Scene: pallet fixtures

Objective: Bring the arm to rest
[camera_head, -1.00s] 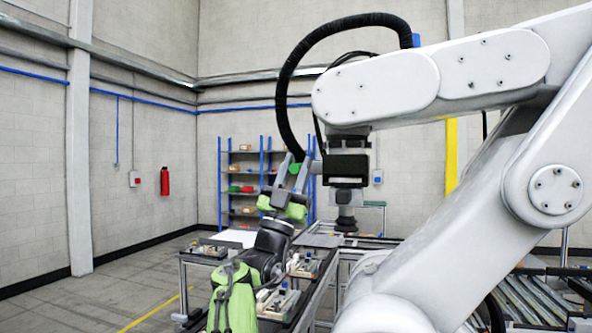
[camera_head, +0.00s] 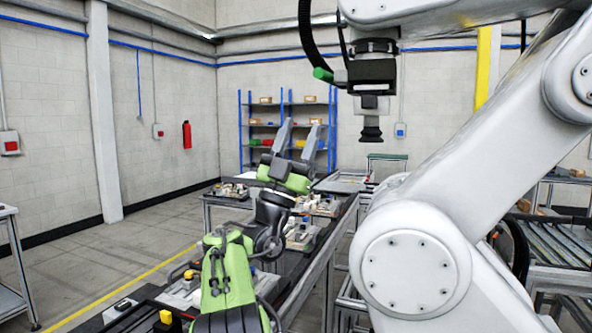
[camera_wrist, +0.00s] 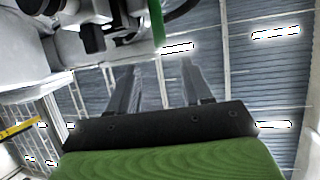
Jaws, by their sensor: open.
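My gripper (camera_head: 297,142) is at the end of my green and black arm, in the middle of the head view. Its two grey fingers point up and stand apart, with nothing between them. In the wrist view my gripper (camera_wrist: 158,85) also shows open and empty, with the ceiling behind it. My arm is folded upward above the conveyor line.
A large white industrial robot arm (camera_head: 410,262) stands close on the right, its black tool (camera_head: 371,128) hanging right of my gripper. Pallet fixtures (camera_head: 302,236) sit on the conveyor around my arm. A blue shelf rack (camera_head: 288,125) stands behind.

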